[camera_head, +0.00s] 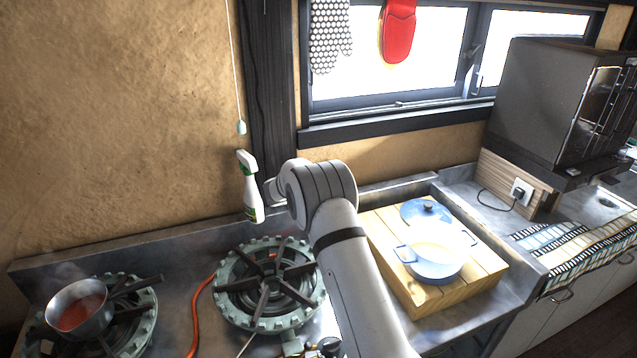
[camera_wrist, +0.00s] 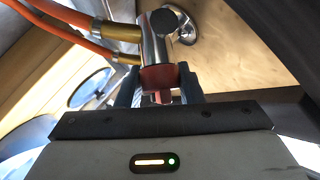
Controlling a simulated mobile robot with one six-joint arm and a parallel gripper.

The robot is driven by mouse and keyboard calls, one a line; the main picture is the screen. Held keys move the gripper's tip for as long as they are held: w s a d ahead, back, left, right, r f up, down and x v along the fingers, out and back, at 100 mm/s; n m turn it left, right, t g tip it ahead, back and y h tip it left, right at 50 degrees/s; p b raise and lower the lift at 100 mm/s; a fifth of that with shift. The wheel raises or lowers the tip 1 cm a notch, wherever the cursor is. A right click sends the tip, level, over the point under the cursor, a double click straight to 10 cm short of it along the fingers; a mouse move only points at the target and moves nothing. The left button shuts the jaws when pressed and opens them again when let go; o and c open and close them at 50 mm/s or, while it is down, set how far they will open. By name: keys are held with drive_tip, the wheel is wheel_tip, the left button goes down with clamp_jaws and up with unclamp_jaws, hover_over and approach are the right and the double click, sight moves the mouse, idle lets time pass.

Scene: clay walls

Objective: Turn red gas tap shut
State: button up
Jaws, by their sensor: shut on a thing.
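The red gas tap (camera_wrist: 160,76) shows in the wrist view, at the lower end of a chrome valve body (camera_wrist: 158,38). Brass fittings with orange hoses join that body from the left. My gripper (camera_wrist: 158,86) has one blue-grey finger on each side of the red tap and is shut on it. Part of the tap is hidden behind the gripper's dark front edge. In the head view my own arm covers the gripper, and I cannot make out the red tap there.
A burner (camera_head: 268,285) stands left of my arm. A saucepan (camera_head: 80,308) with red contents sits on another burner at far left. An orange hose (camera_head: 198,315) runs between them. A blue pot (camera_head: 435,258) stands on a wooden board (camera_head: 460,291) at right. A spray bottle (camera_head: 250,188) is behind.

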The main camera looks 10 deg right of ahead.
drive_tip(key=shift+r, duration=0.1)
drive_tip(key=o, duration=1)
drive_tip(key=shift+c, duration=0.2)
drive_tip(key=b+v, duration=0.1)
drive_tip(key=v, duration=0.6)
drive_tip(key=shift+s+a+b, duration=0.25)
drive_tip(key=shift+a+b, duration=0.05)
drive_tip(key=shift+r, duration=0.1)
